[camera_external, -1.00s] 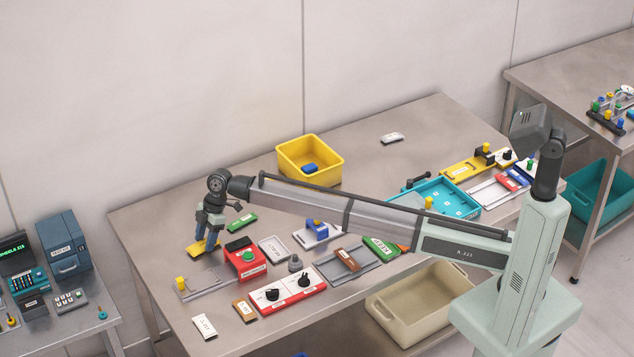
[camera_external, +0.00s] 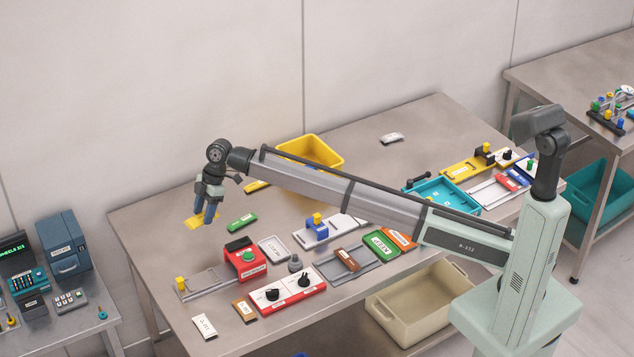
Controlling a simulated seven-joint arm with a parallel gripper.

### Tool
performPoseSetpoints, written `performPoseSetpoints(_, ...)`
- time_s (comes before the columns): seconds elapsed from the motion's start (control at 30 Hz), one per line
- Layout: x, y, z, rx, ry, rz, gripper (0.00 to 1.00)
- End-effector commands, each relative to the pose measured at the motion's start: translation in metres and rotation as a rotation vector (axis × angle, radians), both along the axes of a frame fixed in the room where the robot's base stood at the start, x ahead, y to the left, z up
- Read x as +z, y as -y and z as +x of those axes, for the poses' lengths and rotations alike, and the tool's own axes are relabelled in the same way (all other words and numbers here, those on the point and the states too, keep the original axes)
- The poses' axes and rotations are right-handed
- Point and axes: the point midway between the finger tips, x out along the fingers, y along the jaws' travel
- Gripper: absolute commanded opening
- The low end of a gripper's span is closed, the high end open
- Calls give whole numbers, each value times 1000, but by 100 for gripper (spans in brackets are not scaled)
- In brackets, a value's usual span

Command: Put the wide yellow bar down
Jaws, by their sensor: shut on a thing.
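The wide yellow bar (camera_external: 194,222) is in my gripper (camera_external: 209,219) over the left part of the grey table. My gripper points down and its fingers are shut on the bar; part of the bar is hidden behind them. The bar appears to be above the tabletop, but its exact height is hard to tell. Another yellow piece (camera_external: 256,187) shows partly behind my arm, near the yellow bin (camera_external: 311,151).
A green block (camera_external: 242,223) lies right of my gripper. The red box (camera_external: 246,262) and a grey rail plate (camera_external: 208,284) stand nearer the front. Bare table (camera_external: 150,218) lies to the left. A teal tray (camera_external: 447,196) is at the right.

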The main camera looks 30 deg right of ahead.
Motion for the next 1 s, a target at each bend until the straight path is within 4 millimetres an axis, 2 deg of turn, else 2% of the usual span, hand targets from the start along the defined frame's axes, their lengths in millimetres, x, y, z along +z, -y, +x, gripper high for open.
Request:
performPoseSetpoints(0.27, 2, 81, 71, -108, 2, 1, 22)
performPoseSetpoints(0.6, 6, 207, 152, -259, 6, 4, 22)
performPoseSetpoints(0.8, 8, 288, 186, -349, 10, 5, 22)
performPoseSetpoints(1.0, 10, 373, 209, -439, 13, 7, 22)
